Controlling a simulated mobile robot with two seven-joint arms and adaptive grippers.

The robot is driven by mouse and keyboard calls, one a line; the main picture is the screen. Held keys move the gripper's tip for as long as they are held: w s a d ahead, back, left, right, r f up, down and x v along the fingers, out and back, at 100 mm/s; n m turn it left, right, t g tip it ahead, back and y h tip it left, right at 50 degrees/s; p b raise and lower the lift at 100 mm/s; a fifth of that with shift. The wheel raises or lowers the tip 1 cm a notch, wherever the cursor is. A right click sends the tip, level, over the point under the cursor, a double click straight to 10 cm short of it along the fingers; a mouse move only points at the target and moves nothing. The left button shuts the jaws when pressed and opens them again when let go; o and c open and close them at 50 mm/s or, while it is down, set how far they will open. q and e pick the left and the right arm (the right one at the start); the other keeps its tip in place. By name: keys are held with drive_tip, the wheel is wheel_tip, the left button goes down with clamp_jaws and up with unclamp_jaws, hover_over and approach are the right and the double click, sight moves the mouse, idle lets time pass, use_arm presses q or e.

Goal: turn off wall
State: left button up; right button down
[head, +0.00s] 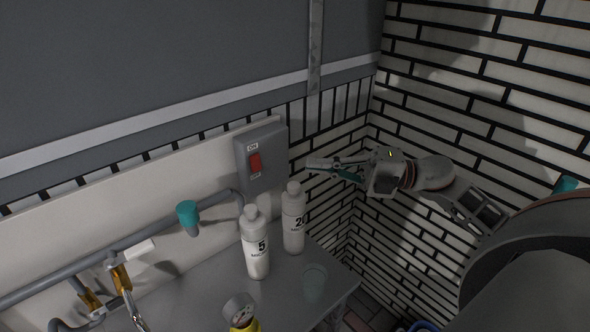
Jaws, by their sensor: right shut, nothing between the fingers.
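A grey wall switch box (262,155) is mounted on the wall above the table, with ON printed above and OFF below its red rocker switch (255,162). I cannot tell which way the rocker is tipped. My right gripper (312,164) comes in from the right, its fingers pointing left toward the box. It is shut and empty, and in the picture its tips are a little right of the box's right side. I cannot tell how far off the wall they are. My left gripper is not in view.
Two white bottles, marked 5 (257,250) and 20 (293,222), stand on the grey table (210,285) below the box. A clear cup (314,282) and a yellow gauge item (240,312) are nearer. A pipe (130,238) runs along the wall. White brick wall (460,110) lies right.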

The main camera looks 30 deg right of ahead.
drive_tip(key=shift+s+d+r, duration=0.2)
drive_tip(key=shift+s+d, duration=0.55)
drive_tip(key=shift+d, duration=0.1)
